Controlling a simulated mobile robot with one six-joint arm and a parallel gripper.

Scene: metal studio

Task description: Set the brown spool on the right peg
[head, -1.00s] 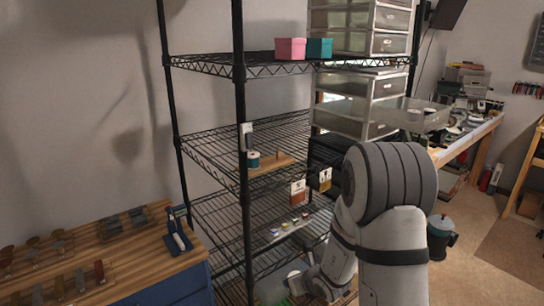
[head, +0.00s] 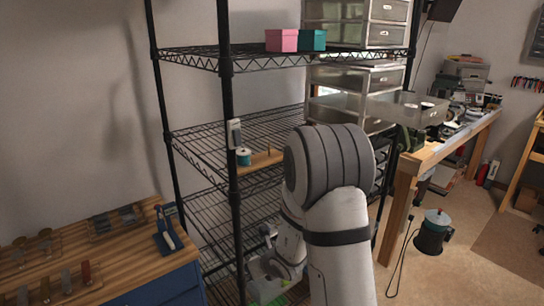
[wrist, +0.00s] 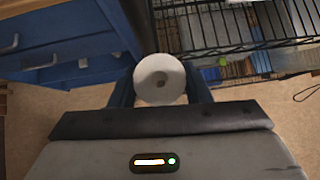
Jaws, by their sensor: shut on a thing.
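My gripper (wrist: 160,92) is shut on a spool (wrist: 159,76), whose pale round end with a dark centre hole faces the wrist camera. Its wound side is hidden, so I cannot see its brown colour. In the head view my gripper is low at the rack's front, its fingertips not clear. The wooden peg board (head: 262,162) lies on the middle wire shelf, above my gripper. A teal spool (head: 243,157) sits at the board's left end. The right peg (head: 268,151) stands bare, partly near my arm's outline.
The black wire rack has a front post (head: 228,125) left of the peg board, with a small pale device (head: 234,132) on it. A blue cabinet with a wooden top (head: 130,262) stands at left. Pink (head: 282,40) and teal (head: 312,40) boxes sit on the upper shelf.

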